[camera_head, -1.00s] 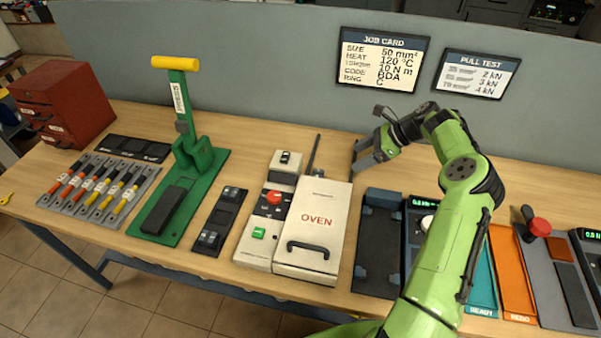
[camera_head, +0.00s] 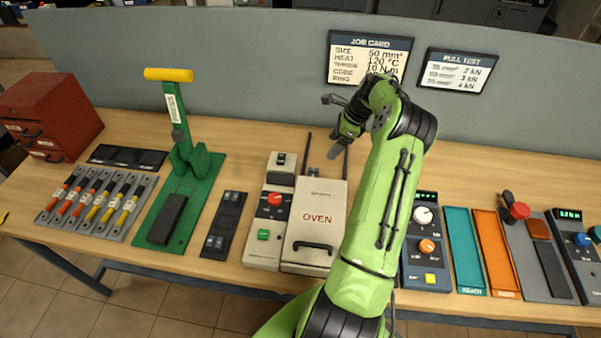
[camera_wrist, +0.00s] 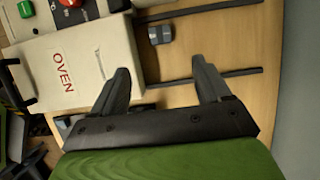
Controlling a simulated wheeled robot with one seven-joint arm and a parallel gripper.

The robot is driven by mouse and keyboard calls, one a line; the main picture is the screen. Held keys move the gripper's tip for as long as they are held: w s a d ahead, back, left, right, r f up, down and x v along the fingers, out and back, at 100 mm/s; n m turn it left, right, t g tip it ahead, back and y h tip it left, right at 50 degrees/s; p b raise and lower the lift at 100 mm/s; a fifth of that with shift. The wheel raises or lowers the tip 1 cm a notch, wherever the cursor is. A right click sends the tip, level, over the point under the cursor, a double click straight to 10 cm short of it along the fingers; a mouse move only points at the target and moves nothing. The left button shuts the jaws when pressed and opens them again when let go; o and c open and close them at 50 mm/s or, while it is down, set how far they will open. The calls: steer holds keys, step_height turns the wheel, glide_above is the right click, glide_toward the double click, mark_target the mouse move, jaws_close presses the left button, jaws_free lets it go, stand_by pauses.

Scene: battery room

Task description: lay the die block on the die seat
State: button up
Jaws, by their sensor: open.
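A small grey two-lobed block (camera_wrist: 160,34), which looks like the die block, lies on the wooden bench behind the oven, between two dark rods, in the wrist view. In the head view the oven largely hides that spot. My gripper (camera_wrist: 160,70) is open and empty, with the block beyond its fingertips and off to one side. In the head view my gripper (camera_head: 337,152) hangs above the bench at the oven's back right. The green hand press (camera_head: 196,160) stands at left; I cannot tell whether its dark working head is the die seat.
The white oven (camera_head: 317,215) stands close to my gripper, with dark rods (camera_wrist: 205,76) reaching back from it. A dark tray (camera_head: 225,222) with small blocks lies left of it. Bench behind the oven is mostly clear, up to the grey partition (camera_head: 250,70).

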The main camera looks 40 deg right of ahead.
mark_target(313, 172)
steer(key=x, duration=1.4)
steer(key=shift+w+f, duration=0.15)
steer(key=shift+f, duration=0.15)
steer(key=c, duration=1.3)
steer(key=shift+r, duration=0.2)
jaws_close()
